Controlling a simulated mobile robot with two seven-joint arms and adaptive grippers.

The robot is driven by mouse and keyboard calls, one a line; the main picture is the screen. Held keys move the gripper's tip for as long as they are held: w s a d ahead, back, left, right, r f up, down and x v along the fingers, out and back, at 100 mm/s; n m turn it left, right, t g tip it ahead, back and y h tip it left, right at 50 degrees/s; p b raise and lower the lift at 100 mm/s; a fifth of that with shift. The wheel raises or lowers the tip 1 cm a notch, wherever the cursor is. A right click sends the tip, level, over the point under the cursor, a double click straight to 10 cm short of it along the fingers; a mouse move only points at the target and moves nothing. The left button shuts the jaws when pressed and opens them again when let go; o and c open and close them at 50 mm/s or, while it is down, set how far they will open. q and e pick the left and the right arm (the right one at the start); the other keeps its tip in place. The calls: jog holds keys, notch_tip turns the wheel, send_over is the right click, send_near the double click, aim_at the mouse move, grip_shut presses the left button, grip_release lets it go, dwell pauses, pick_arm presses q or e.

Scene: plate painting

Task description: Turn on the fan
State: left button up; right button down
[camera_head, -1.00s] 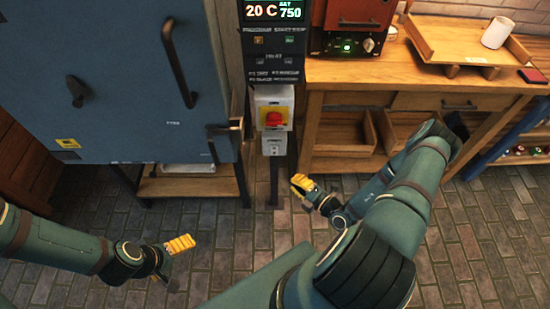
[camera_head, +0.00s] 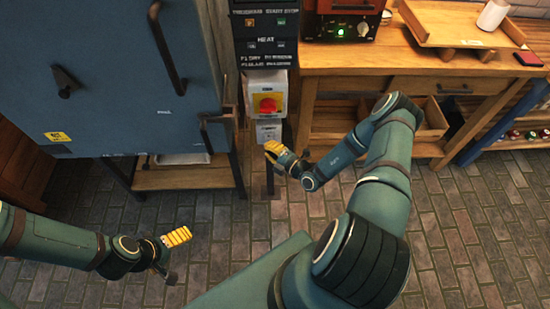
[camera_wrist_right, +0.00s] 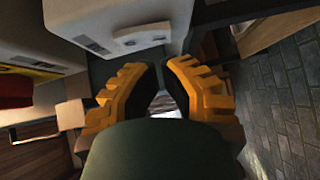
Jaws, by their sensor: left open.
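No fan shows in either view. A red knob on a yellow plate (camera_head: 267,104) is on a white box on the post beside the blue kiln. A smaller white box (camera_head: 269,131) with a label sits below it. My right gripper (camera_head: 271,150) is just below and in front of this smaller box. In the right wrist view its yellow fingers (camera_wrist_right: 162,80) are close together with a narrow gap, nothing seen between them. The white box (camera_wrist_right: 130,25) is above the fingertips; the red knob (camera_wrist_right: 14,90) is at the left edge. My left gripper (camera_head: 180,245) is open and empty over the floor.
The blue kiln (camera_head: 120,100) with handles fills the left. A control panel (camera_head: 265,45) is above the knob. A wooden workbench (camera_head: 400,63) with a red device (camera_head: 345,15) and a wooden tray (camera_head: 455,30) stands right. The brick floor is clear in front.

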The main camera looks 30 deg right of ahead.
jog(key=shift+w+d+f, duration=0.1)
jog(key=shift+w+d, duration=0.25)
jog(key=shift+w, duration=0.25)
